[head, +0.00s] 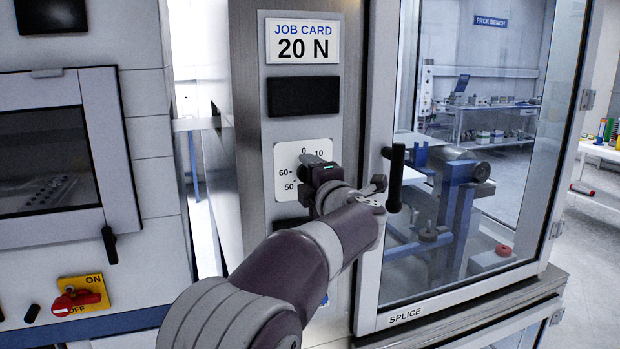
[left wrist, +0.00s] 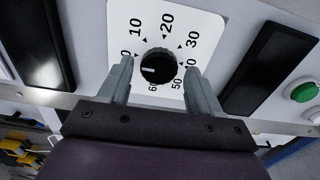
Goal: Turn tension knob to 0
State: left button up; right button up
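The tension knob (left wrist: 158,68) is round and black, on a white dial plate (left wrist: 205,20) numbered 0 to 60. In the left wrist view its white mark points left, near the 0 side of the dial. My left gripper (left wrist: 159,65) is open, with one finger on each side of the knob and a visible gap to it on both sides. In the head view my left gripper (head: 314,166) is in front of the dial plate (head: 284,160) and hides most of the knob. My right gripper is in neither view.
A job card (head: 302,40) reading 20 N is above a dark display (head: 303,96). A glass door with a black handle (head: 395,178) is just right of my left gripper. A red switch (head: 76,301) is at lower left.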

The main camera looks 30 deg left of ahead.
pick_arm(q)
jog(key=b+v, duration=0.2)
jog(key=v, duration=1)
jog(key=shift+s+d, duration=0.2)
jog(key=shift+s, duration=0.1)
